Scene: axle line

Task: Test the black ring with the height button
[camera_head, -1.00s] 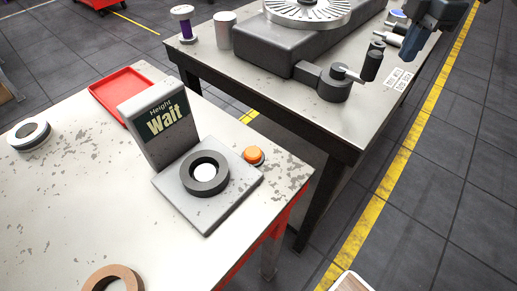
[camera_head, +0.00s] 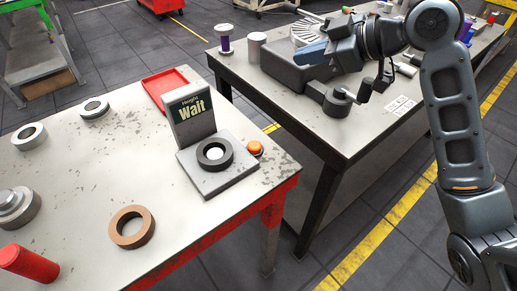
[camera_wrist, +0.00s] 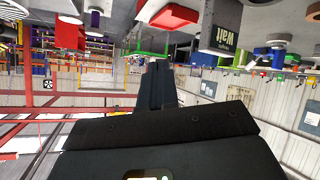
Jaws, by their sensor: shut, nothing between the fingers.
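The black ring (camera_head: 214,154) lies flat on the grey plate (camera_head: 208,182) of the height tester, around a white disc. The tester's upright display (camera_head: 192,111) reads "Height Wait"; it also shows upside down in the wrist view (camera_wrist: 224,38). The orange height button (camera_head: 254,148) sits beside the plate on its right. My gripper (camera_head: 302,54) is shut and empty, above the dark table behind, up and to the right of the tester and apart from the button. Its shut fingers also show in the wrist view (camera_wrist: 156,82).
A red tray (camera_head: 150,88) lies behind the display. A brown ring (camera_head: 132,243), grey rings and a red cylinder (camera_head: 28,264) stand on the near table. A gap separates the tables.

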